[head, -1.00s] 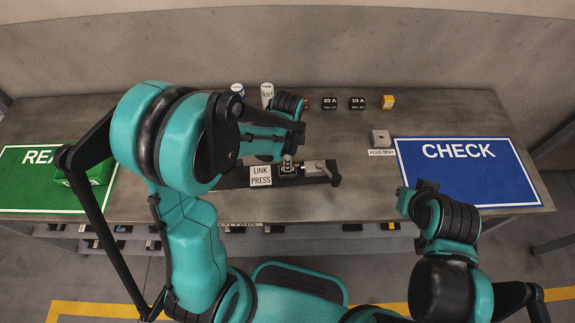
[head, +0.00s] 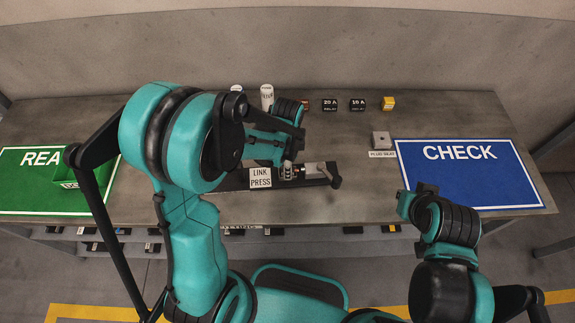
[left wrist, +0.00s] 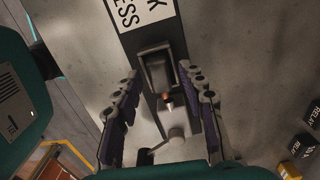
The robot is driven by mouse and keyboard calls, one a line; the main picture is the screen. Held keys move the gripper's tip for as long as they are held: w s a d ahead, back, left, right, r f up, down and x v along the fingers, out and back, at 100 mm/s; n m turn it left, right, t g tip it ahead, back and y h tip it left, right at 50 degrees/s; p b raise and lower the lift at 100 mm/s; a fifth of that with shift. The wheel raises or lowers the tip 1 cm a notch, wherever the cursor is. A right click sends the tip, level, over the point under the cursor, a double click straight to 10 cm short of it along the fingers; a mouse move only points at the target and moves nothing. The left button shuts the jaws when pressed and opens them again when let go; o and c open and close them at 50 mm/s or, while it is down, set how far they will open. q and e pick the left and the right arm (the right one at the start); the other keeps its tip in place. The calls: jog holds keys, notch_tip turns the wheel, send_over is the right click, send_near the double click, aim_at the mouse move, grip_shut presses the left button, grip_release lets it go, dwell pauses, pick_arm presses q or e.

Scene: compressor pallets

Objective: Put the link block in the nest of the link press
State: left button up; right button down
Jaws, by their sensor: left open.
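The link press (head: 318,172) stands at the front middle of the table, a dark base with a grey block and a black lever at its right end. Its nest (left wrist: 158,68) shows in the left wrist view as a dark rectangular frame beside the label, with a small orange-tipped part below it. My left gripper (left wrist: 158,76) is open above the press, its purple-padded fingers apart on either side of the nest. It also shows in the head view (head: 291,158), partly covering the press. I cannot make out a separate link block.
A LINK PRESS label (head: 260,177) is left of the nest. A white cylinder (head: 267,96), two black relays (head: 329,104) (head: 357,104) and a yellow block (head: 388,103) stand behind. The plug seat (head: 381,139), blue CHECK mat (head: 480,185) and green mat (head: 28,190) flank the press.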

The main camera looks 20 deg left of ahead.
pick_arm(q)
notch_tip(320, 180, up, 12)
jog(key=p, duration=0.4)
jog(key=s+a+r+n+t, duration=0.4)
jog(key=s+r+n+t, duration=0.3)
jog(key=s+n, duration=0.3)
jog(key=r+n, duration=0.1)
jog(key=n, duration=0.3)
jog(key=shift+s+a+r+n, duration=0.15)
jog(key=shift+a+r+n, duration=0.1)
jog(key=shift+a+n, duration=0.15)
jog(key=shift+f, duration=0.15)
notch_tip(320, 180, down, 3)
jog(key=b, duration=0.3)
jog(key=shift+b, duration=0.3)
